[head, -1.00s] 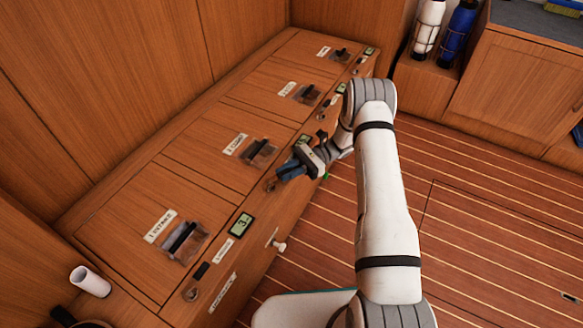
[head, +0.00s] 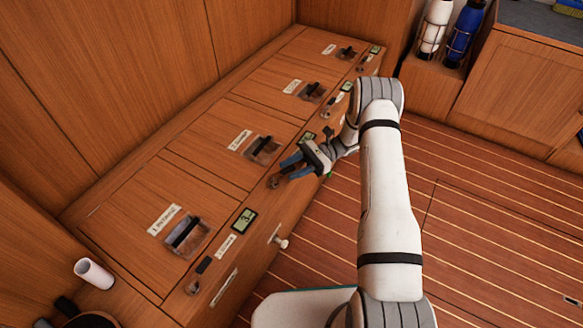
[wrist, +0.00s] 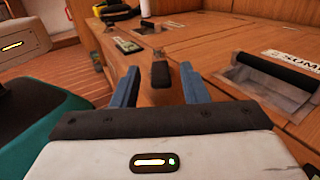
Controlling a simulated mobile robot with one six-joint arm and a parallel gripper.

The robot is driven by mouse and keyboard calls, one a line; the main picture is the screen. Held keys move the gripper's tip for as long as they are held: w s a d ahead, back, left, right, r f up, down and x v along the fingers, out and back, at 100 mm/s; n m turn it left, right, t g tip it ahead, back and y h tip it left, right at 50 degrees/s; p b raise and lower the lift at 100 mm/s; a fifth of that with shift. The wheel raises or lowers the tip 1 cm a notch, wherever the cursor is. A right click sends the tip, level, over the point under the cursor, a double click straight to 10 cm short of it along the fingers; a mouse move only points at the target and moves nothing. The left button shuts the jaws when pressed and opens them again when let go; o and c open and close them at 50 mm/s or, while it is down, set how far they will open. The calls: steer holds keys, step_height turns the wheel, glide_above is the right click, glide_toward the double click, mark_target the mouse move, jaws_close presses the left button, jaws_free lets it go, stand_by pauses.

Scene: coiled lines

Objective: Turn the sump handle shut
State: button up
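The sump handle (wrist: 275,73) is a black bar in a recessed clear-sided pocket in the bench top, beside a label reading "SUMP" (wrist: 292,58), at the right of the wrist view. In the head view, the handle (head: 264,148) appears to be the second from the near end. My gripper (wrist: 160,86) is open and empty, its two blue fingers spread. In the head view my gripper (head: 288,168) is over the bench's front strip, to the right of the handle and apart from it. A small black block (wrist: 160,73) shows between the fingers in the wrist view; I cannot tell whether they touch it.
Similar handles sit in a row, a near one (head: 184,233) and farther ones (head: 311,91) (head: 347,52). A small display (head: 243,221) sits on the front strip. A white cup (head: 94,272) stands at the near end.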

steer(key=p+v, duration=0.1)
steer(key=v, duration=0.6)
steer(key=shift+d, duration=0.2)
steer(key=shift+w, duration=0.1)
steer(key=shift+c, duration=0.3)
